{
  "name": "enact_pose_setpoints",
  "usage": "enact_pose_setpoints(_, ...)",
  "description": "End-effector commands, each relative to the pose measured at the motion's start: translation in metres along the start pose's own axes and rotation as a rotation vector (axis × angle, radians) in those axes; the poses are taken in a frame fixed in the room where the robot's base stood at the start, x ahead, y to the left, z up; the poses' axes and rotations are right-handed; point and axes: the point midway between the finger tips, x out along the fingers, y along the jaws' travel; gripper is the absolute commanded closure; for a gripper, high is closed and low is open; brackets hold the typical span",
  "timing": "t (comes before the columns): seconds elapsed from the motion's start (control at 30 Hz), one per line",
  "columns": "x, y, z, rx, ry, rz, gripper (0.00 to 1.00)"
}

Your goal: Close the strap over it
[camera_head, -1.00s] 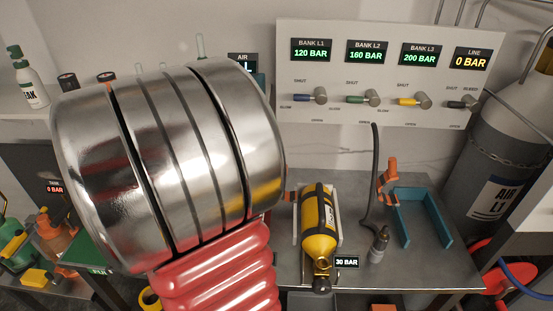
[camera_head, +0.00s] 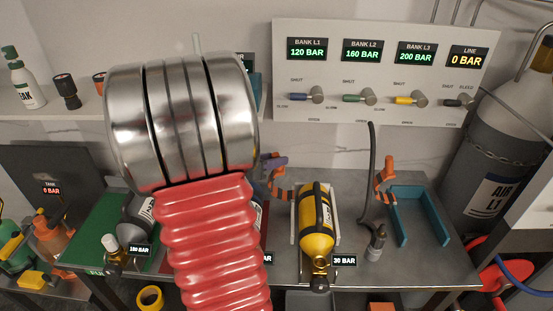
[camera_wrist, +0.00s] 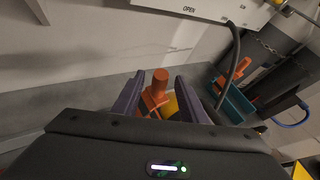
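A yellow cylinder (camera_head: 316,225) with dark bands lies in a pale cradle on the bench, by a 30 BAR tag. An orange strap piece (camera_head: 278,192) stands at the cradle's left, raised beside the cylinder rather than across it. My gripper (camera_head: 274,163) shows in part as a purple finger just above that piece; my arm hides the rest. In the wrist view the two purple fingers of my gripper (camera_wrist: 160,80) are apart. The orange strap's upright end (camera_wrist: 159,88) shows between them, with yellow cylinder (camera_wrist: 172,106) behind. Contact cannot be told.
A teal bracket (camera_head: 421,212) with another orange piece (camera_head: 384,178) stands right of the cylinder, near a dark hose (camera_head: 371,170). A valve panel (camera_head: 290,60) rises behind. A dark cylinder (camera_head: 135,215) lies on the green area at left.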

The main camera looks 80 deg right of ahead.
Motion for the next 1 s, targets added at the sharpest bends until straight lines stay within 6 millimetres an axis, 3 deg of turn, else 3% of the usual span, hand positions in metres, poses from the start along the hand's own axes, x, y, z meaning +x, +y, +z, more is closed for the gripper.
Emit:
enact_pose_setpoints(0.2, 0.020, 0.000, 0.000, 0.001, 0.001, -0.001, 0.61)
enact_pose_setpoints(0.53, 0.023, 0.001, 0.000, 0.000, 0.000, 0.002, 0.61)
enact_pose_setpoints(1.0, 0.022, 0.001, 0.000, 0.000, 0.000, 0.002, 0.94)
